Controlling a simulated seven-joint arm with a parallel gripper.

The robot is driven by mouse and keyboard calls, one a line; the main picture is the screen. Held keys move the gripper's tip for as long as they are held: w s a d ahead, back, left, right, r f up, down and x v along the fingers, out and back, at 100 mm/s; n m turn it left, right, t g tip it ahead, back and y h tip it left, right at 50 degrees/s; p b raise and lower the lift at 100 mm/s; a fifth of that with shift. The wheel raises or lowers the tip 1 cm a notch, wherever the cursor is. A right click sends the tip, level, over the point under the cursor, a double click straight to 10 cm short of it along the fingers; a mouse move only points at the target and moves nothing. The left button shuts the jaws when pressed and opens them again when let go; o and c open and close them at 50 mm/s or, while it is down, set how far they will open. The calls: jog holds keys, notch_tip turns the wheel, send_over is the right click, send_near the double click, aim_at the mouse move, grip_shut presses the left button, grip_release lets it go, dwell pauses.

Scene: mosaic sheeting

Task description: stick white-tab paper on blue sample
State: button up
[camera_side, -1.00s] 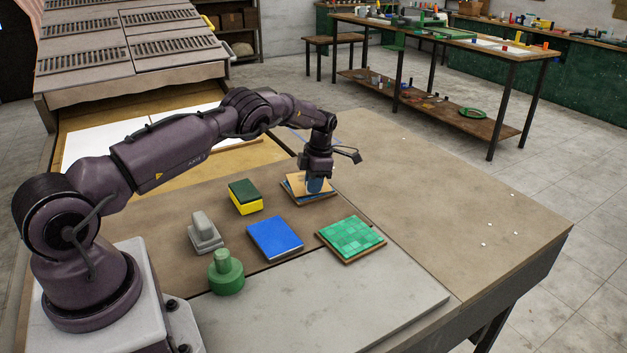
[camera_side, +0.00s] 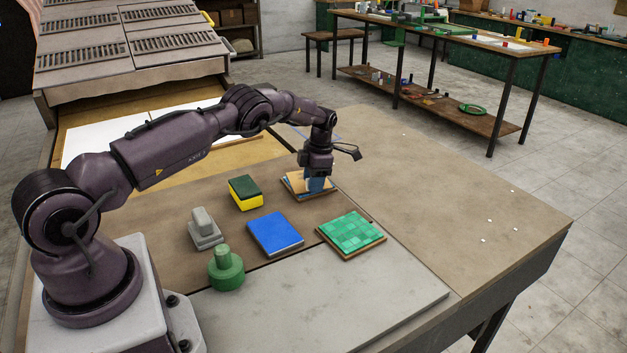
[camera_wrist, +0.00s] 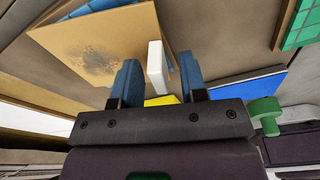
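The tan paper (camera_wrist: 95,45), with a grey smudge on its face, has an upright white tab (camera_wrist: 156,66) at its edge. In the side view the paper (camera_side: 297,180) lies over a board with blue tile edges (camera_side: 309,197), which seems to be the blue sample. Blue tile edges (camera_wrist: 92,7) also show past the paper in the wrist view. My gripper (camera_wrist: 160,75) is open, with its two blue fingers on either side of the tab and gaps showing. In the side view my gripper (camera_side: 316,184) is low over the paper's right part and hides some of it.
A green tiled board (camera_side: 350,232) and a flat blue pad (camera_side: 275,234) lie nearer the camera. A yellow-and-green sponge (camera_side: 245,192), a grey handled block (camera_side: 205,229) and a green knobbed piece (camera_side: 226,269) stand to the left. The table's right side is mostly clear.

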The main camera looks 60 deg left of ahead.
notch_tip(320, 180, up, 13)
jog(key=w, duration=0.2)
jog(key=shift+d, duration=0.25)
dwell(0.3)
jog(key=shift+f, duration=0.1)
